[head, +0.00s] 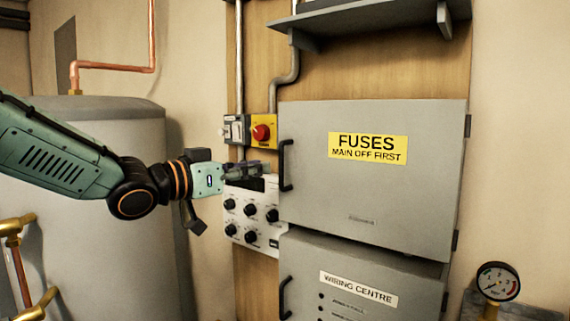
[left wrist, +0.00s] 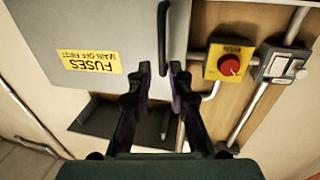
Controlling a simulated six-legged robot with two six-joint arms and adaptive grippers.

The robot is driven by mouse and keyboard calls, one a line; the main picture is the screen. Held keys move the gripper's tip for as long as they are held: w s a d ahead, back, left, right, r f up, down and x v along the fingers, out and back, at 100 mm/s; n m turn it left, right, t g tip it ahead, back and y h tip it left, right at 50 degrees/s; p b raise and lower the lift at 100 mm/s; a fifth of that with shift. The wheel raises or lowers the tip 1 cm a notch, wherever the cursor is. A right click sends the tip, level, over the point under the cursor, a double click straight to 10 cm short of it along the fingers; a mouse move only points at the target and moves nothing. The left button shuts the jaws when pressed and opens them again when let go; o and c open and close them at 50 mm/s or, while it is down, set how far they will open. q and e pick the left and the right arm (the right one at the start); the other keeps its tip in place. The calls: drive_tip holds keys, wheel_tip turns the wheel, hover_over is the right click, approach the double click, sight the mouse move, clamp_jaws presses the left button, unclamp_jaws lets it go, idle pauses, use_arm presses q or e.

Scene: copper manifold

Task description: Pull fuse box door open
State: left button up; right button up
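The fuse box door (head: 375,190) is a grey panel with a yellow FUSES label, and it looks shut. Its black vertical handle (head: 286,165) is on the left edge, with hinges on the right edge. My left gripper (head: 262,169) is just left of the handle, pointing at it. In the left wrist view, which is upside down, the two fingers of my left gripper (left wrist: 160,82) are apart and the handle (left wrist: 163,35) lies in line with the gap between them. I cannot tell whether they touch it. My right gripper is in neither view.
A yellow main switch with a red knob (head: 262,131) is just above my left gripper. A white control panel with black knobs (head: 245,222) is below it. The wiring centre box (head: 350,285) is under the fuse box, and a grey shelf (head: 375,17) is above.

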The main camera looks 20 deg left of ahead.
sight(280, 164)
use_arm(q)
drive_tip(key=p+x, duration=0.1)
drive_tip(key=x, duration=0.5)
drive_tip(key=shift+w+d, duration=0.25)
drive_tip(key=shift+d, duration=0.1)
drive_tip(key=shift+w, duration=0.25)
drive_tip(key=shift+w+a+f, duration=0.2)
drive_tip(key=shift+w+a, duration=0.1)
drive_tip(key=shift+w, duration=0.05)
drive_tip(key=shift+s+d+r, duration=0.1)
drive_tip(key=shift+d+r, duration=0.05)
drive_tip(key=shift+d, duration=0.35)
drive_tip(key=shift+c, duration=1.8)
drive_tip(key=shift+a, duration=0.25)
clamp_jaws()
